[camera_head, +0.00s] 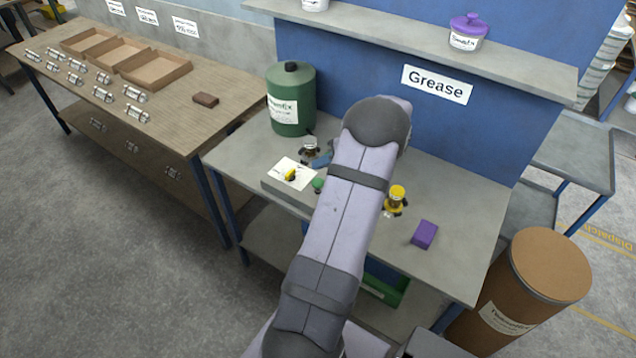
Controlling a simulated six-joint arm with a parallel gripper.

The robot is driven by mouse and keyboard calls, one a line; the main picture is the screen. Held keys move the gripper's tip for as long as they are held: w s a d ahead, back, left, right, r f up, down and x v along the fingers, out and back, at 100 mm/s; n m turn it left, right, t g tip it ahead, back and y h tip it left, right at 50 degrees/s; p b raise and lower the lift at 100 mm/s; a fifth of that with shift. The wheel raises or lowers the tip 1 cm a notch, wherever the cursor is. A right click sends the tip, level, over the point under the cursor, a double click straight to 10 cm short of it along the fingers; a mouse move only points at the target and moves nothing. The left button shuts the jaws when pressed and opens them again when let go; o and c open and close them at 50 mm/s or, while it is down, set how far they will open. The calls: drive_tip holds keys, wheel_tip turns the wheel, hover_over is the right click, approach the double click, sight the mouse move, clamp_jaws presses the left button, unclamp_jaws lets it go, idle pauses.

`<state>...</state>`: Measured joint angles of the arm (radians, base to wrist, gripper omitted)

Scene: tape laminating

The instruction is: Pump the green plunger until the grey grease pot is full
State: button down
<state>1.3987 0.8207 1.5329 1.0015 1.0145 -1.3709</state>
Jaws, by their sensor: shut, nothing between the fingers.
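A small green knob (318,185), which looks like the green plunger, stands at the right of a low grey block on the bench, close beside my arm. A small dark grey and pale item (310,147) stands behind it; it may be the grey grease pot, but it is too small to be sure. I cannot see how full any pot is. My arm rises across the middle of the picture and bends over the bench. My gripper is hidden behind the arm, so its place relative to the knob cannot be told.
A yellow and black item (396,200) and a purple block (424,235) lie right of my arm on the grey bench (465,255). A large green drum (291,85) stands at the back left. A shelf (520,65) carries a purple-lidded pot (467,32).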

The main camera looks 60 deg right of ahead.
sight(318, 182)
wheel_tip(318, 182, down, 3)
drive_tip(key=shift+r+b, duration=0.15)
drive_tip(key=shift+b, duration=0.7)
drive_tip(key=shift+f+b, duration=0.6)
drive_tip(key=shift+b, duration=0.15)
drive_tip(key=shift+a+f+b, duration=0.1)
drive_tip(key=shift+f+b, duration=1.7)
drive_tip(key=shift+b, duration=0.75)
idle(2.4)
drive_tip(key=shift+r, duration=0.1)
idle(0.3)
drive_tip(key=shift+r+p, duration=0.35)
drive_tip(key=shift+r, duration=1.35)
